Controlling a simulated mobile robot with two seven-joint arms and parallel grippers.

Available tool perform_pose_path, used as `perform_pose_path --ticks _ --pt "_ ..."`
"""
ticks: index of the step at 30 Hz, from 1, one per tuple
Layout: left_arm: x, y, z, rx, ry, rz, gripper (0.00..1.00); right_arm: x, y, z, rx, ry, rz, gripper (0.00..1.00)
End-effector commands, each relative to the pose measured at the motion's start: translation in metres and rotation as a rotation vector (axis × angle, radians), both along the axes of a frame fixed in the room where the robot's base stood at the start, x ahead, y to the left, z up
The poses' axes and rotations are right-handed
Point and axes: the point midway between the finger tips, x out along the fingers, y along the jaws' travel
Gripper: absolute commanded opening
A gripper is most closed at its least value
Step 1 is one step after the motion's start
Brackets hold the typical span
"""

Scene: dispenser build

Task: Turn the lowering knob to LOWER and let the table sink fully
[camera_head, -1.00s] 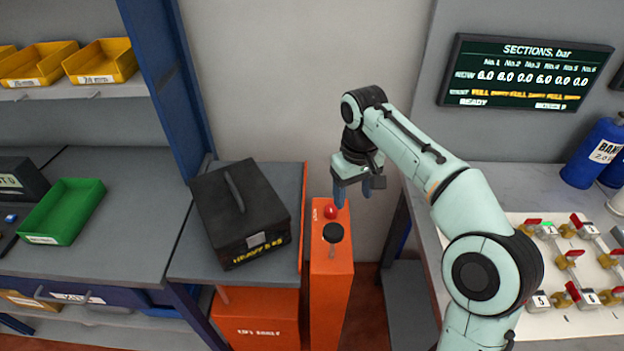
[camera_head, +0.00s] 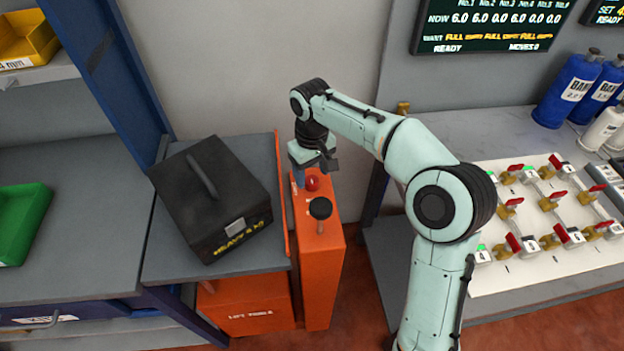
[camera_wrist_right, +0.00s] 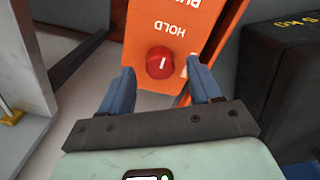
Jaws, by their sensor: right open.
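The red lowering knob (camera_head: 312,183) sits on top of the orange pedestal (camera_head: 322,250); it also shows in the right wrist view (camera_wrist_right: 160,62). A white mark on it points roughly toward the word HOLD. Other lettering nearby is cut off or partly hidden. My right gripper (camera_head: 313,170) is open, just behind and above the knob in the head view. In the right wrist view its blue fingers (camera_wrist_right: 160,88) stand apart, with the knob appearing between their tips; contact is not visible. The lift table (camera_head: 215,262) has a grey top. My left gripper is not visible.
A black heavy case (camera_head: 210,198) rests on the lift table, close to the pedestal. A black-topped handle (camera_head: 320,208) rises from the pedestal in front of the knob. A valve board (camera_head: 540,225) lies on the right bench. A green bin (camera_head: 22,222) is at left.

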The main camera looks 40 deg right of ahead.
Motion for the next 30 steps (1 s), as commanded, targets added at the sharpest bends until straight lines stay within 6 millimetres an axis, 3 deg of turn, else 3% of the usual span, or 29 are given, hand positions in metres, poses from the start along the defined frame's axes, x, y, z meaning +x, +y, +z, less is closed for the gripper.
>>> perform_pose_path --ticks 6,16,21,30 --pt "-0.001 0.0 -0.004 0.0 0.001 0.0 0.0 0.0 -0.001 -0.021 -0.001 0.0 -0.001 0.63" --pt "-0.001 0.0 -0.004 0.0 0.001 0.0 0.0 0.0 0.0 -0.023 -0.001 -0.001 -0.001 0.63" --pt "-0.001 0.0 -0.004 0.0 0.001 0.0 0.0 0.0 0.0 -0.023 -0.001 -0.001 -0.001 0.08" --pt "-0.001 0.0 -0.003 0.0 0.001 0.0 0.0 0.0 0.0 -0.023 -0.001 -0.001 -0.021 0.07"
